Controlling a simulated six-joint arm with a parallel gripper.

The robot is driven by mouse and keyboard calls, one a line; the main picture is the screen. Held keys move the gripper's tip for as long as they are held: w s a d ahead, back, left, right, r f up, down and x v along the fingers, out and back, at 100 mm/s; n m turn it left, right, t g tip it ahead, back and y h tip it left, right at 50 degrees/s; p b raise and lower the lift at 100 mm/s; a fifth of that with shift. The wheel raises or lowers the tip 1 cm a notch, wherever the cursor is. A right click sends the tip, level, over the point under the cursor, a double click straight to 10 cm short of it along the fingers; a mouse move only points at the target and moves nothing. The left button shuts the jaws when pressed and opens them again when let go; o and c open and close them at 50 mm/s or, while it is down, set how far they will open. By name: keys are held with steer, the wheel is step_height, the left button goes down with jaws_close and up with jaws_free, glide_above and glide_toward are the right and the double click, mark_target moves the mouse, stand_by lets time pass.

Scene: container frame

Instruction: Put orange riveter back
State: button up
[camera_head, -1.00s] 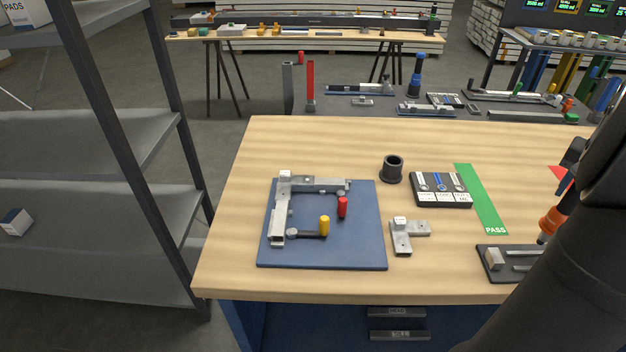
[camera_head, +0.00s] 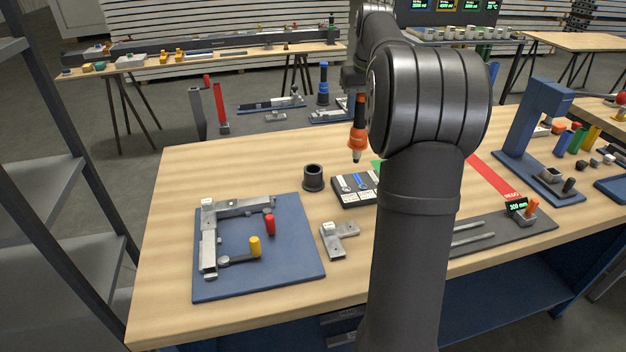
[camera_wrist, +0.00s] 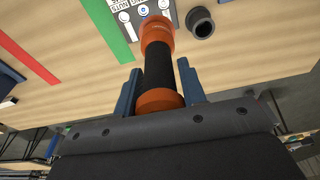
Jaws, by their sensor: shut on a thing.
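The orange riveter (camera_head: 357,137) has an orange nose and collar and a black body. It hangs upright, nose down, above the far part of the wooden workbench. In the wrist view the riveter (camera_wrist: 159,66) lies between the two blue fingers of my gripper (camera_wrist: 160,92), which is shut on it. In the head view my arm hides most of the gripper. A black round cup-like holder (camera_head: 313,178) stands empty on the bench, left of the riveter and below it. It also shows in the wrist view (camera_wrist: 201,23), beside the riveter's nose.
A black tray with labelled tools (camera_head: 352,190) lies right of the holder. A blue plate with a metal frame and clamps (camera_head: 300,268) and a loose metal bracket (camera_head: 338,240) lie nearer. Bare wood surrounds the holder. A shelf stands at the left.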

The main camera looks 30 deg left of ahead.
steer(key=s+a+f, duration=0.1)
steer(key=a+f, duration=0.9)
steer(key=a, duration=0.2)
steer(key=shift+s+a+f, duration=0.3)
steer(key=shift+f, duration=0.2)
steer(key=shift+f, duration=0.35)
steer(key=o, duration=0.9)
step_height(320, 180, up, 13)
steer(key=s+d, duration=0.1)
steer(key=shift+d, duration=0.15)
steer(key=shift+s+f, duration=0.1)
steer(key=shift+f, duration=0.1)
